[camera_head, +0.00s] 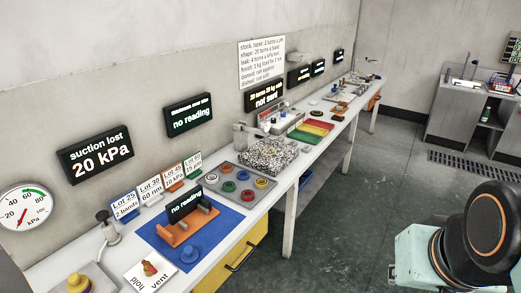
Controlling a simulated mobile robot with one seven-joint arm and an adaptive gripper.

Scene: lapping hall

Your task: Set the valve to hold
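The valve (149,268) is a small red and brass-coloured knob on a white card (133,276) near the front left end of the long bench. The card carries the words "vent" and "hold"; "hold" appears turned over. The knob is too small to tell which word it points at. A round gauge (24,207) with a red needle and a green arc is on the wall to the left. A black display (96,152) reads "suction lost 20 kPa". Part of my arm shows at the lower right, far from the valve; my gripper is out of view.
Beside the valve are a yellow knob (77,283) and a blue mat (229,226) with an orange fixture (185,228). Lot cards and a grey tray (214,176) stand further along the bench (263,206). Open floor (345,230) lies to its right.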

